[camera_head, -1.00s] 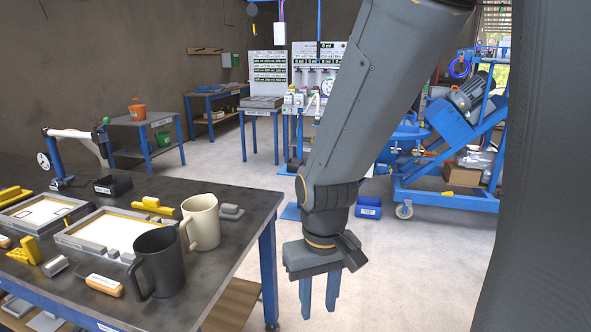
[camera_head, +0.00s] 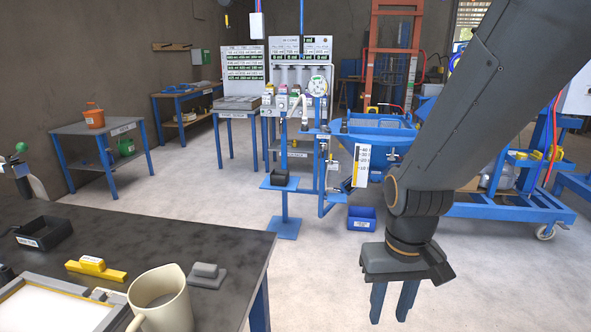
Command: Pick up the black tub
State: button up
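A small black tub (camera_head: 281,179) stands on a little blue shelf of the stand in the middle of the room, beyond the dark table. A wider, shallow black bin (camera_head: 44,233) with a label sits on the dark table at the left; I cannot tell for certain which of the two is meant. My gripper (camera_head: 392,311) hangs down at the right with its two blue fingers apart and nothing between them. It is over the floor, nearer to me than both and touching neither.
The dark table (camera_head: 150,240) fills the lower left, with a cream jug (camera_head: 162,302) near its front. The blue stand has a base plate (camera_head: 285,228) on the floor. A blue bin (camera_head: 361,218) lies on the floor right of the stand. Floor between table and stand is clear.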

aim_at(278, 177)
jog(key=z, duration=0.55)
jog(key=i, duration=3.5)
jog(key=u, duration=1.15)
jog(key=i, duration=1.15)
jog(key=u, duration=0.8)
